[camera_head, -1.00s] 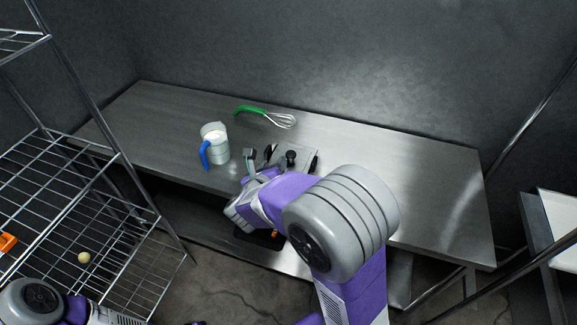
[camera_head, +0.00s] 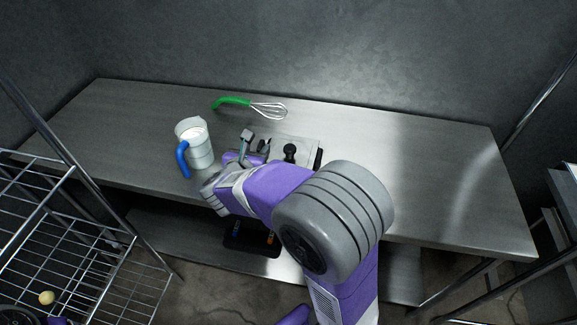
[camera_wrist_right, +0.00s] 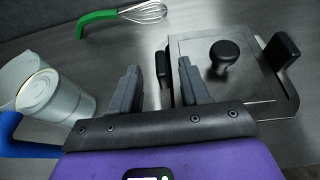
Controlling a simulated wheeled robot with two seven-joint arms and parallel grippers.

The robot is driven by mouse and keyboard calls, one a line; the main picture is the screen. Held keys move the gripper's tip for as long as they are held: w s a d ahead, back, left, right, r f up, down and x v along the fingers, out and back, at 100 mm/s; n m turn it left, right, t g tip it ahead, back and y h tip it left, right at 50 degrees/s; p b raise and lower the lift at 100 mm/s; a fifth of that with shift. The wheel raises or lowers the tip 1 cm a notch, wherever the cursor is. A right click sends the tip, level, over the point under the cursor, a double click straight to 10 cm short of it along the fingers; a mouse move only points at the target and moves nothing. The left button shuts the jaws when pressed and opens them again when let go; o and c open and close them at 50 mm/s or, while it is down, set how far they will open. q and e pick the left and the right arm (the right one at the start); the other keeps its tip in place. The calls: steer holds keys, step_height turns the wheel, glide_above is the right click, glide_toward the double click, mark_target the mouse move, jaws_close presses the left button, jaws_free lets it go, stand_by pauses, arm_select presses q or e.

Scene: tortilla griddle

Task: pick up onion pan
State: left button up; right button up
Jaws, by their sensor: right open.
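The onion pan is a square metal pan (camera_head: 309,146) with a flat lid, a black knob and black side handles. It sits on the steel table, and my arm partly hides it in the head view. In the right wrist view the pan (camera_wrist_right: 196,45) is at the right, with one black handle at its left edge. My right gripper (camera_head: 256,147) is open at the pan's left side. In the wrist view that handle shows between the fingertips of my gripper (camera_wrist_right: 158,78), nearer the right finger. I cannot tell whether they touch. My left gripper is out of view.
A jug (camera_head: 200,147) with a blue handle stands left of my right gripper, close by. A green-handled whisk (camera_head: 250,105) lies behind. A dark board (camera_head: 252,241) is on the lower shelf. A wire rack (camera_head: 60,235) stands at the left. The table's right half is clear.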

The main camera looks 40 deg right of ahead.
mark_target(259, 147)
steer(key=b+x, duration=0.1)
steer(key=x, duration=0.3)
steer(key=shift+s+f+b, duration=0.15)
steer(key=shift+f+b, duration=0.15)
steer(key=shift+b, duration=0.05)
steer(key=shift+w+d+f, duration=0.1)
steer(key=shift+w+d, duration=0.2)
jaws_close()
stand_by(0.8)
